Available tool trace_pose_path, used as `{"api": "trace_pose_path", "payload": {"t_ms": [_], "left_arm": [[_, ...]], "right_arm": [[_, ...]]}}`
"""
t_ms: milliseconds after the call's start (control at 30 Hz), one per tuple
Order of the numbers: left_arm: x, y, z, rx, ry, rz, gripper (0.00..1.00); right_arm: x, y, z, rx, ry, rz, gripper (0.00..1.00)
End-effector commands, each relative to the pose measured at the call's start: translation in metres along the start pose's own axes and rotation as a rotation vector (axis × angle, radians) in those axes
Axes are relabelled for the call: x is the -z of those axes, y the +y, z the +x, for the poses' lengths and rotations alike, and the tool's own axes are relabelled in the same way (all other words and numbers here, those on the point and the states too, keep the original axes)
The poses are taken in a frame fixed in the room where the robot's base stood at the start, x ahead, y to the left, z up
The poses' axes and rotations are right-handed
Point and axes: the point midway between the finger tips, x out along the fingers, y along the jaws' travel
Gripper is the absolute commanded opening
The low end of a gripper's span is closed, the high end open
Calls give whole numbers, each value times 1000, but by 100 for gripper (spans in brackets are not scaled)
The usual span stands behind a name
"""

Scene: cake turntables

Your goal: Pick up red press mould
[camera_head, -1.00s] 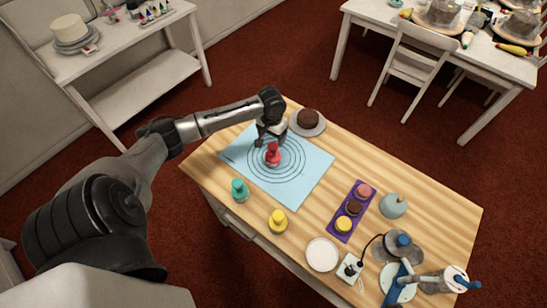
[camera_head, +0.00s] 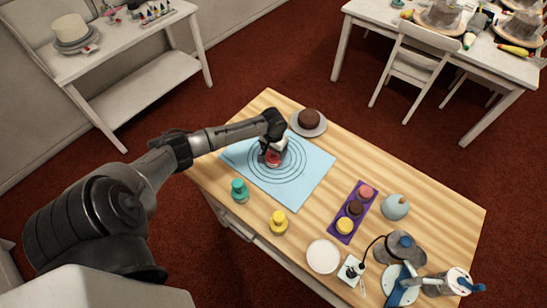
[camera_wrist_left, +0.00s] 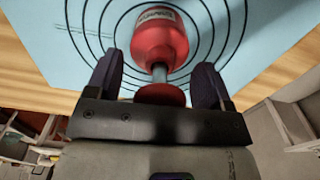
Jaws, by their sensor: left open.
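The red press mould (camera_head: 272,159) stands on the blue mat with printed rings (camera_head: 300,188), partly hidden by my left gripper in the head view. My left gripper (camera_head: 268,157) is right at the mould. In the left wrist view the mould (camera_wrist_left: 159,42) has a wide red body, a thin grey stem and a red knob. My left gripper (camera_wrist_left: 163,88) is open, with one finger on each side of the stem and knob and gaps visible on both sides. My right gripper is not in view.
A teal press (camera_head: 239,191) and a yellow press (camera_head: 278,223) stand near the front edge. A chocolate cake (camera_head: 309,118) sits behind the mat. A purple tray (camera_head: 336,227) with small cakes, a grey-blue rounded object (camera_head: 395,207) and a white disc (camera_head: 322,257) lie to the right.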

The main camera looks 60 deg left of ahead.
Motion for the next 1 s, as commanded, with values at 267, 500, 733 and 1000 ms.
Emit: {"api": "trace_pose_path", "payload": {"t_ms": [267,500,733,1000], "left_arm": [[0,0,0,0,0,0,69],[0,0,0,0,0,0,46],[0,0,0,0,0,0,24],[0,0,0,0,0,0,11]], "right_arm": [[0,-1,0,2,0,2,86],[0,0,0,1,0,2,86],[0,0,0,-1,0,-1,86],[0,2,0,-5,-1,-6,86]]}}
